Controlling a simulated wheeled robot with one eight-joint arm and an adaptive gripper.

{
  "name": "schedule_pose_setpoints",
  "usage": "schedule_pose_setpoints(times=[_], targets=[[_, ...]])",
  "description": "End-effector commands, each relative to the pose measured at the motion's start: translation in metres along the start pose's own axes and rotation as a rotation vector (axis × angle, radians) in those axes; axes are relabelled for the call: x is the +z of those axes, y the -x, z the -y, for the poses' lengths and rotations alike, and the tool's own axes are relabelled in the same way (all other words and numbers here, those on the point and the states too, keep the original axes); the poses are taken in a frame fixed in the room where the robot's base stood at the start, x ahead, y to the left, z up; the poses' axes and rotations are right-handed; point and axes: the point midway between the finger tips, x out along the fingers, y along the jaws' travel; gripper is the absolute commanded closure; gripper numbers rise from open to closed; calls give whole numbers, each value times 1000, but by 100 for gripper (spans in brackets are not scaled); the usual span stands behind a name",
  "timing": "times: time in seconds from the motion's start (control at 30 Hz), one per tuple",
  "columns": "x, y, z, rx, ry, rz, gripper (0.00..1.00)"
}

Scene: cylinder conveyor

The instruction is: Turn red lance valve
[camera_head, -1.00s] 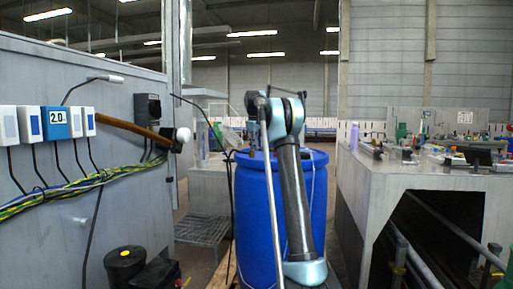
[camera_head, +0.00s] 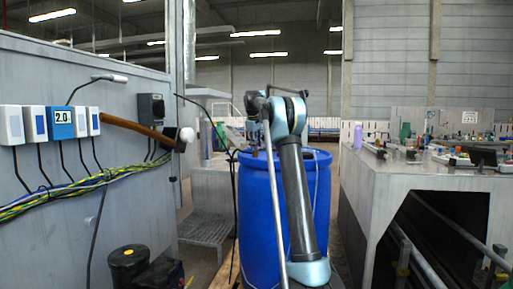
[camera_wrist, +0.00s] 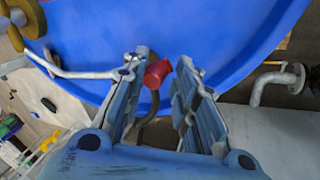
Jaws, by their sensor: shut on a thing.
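The red lance valve (camera_wrist: 157,73) shows in the wrist view as a small red handle between the fingertips of my gripper (camera_wrist: 162,65). My gripper is shut on it, with its two ridged fingers on either side. A thin pale pipe (camera_wrist: 75,72) runs from the left up to the valve, over the blue drum (camera_wrist: 200,25). A dark hose is partly visible below the valve. In the head view the blue drum (camera_head: 258,215) stands behind my arm. The gripper and the valve cannot be made out there.
A grey panel wall (camera_head: 90,75) with small boxes, cables and a hammer (camera_head: 140,128) stands on the left. A grey bench (camera_head: 400,185) with several small items is on the right. A black-lidded container (camera_head: 128,262) is at lower left.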

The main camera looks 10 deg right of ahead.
Motion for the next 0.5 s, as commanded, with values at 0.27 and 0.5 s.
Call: schedule_pose_setpoints(times=[0.27,0.5], targets=[[-3,0,2,0,1,-1,82],[-10,1,7,0,1,-1,83]])
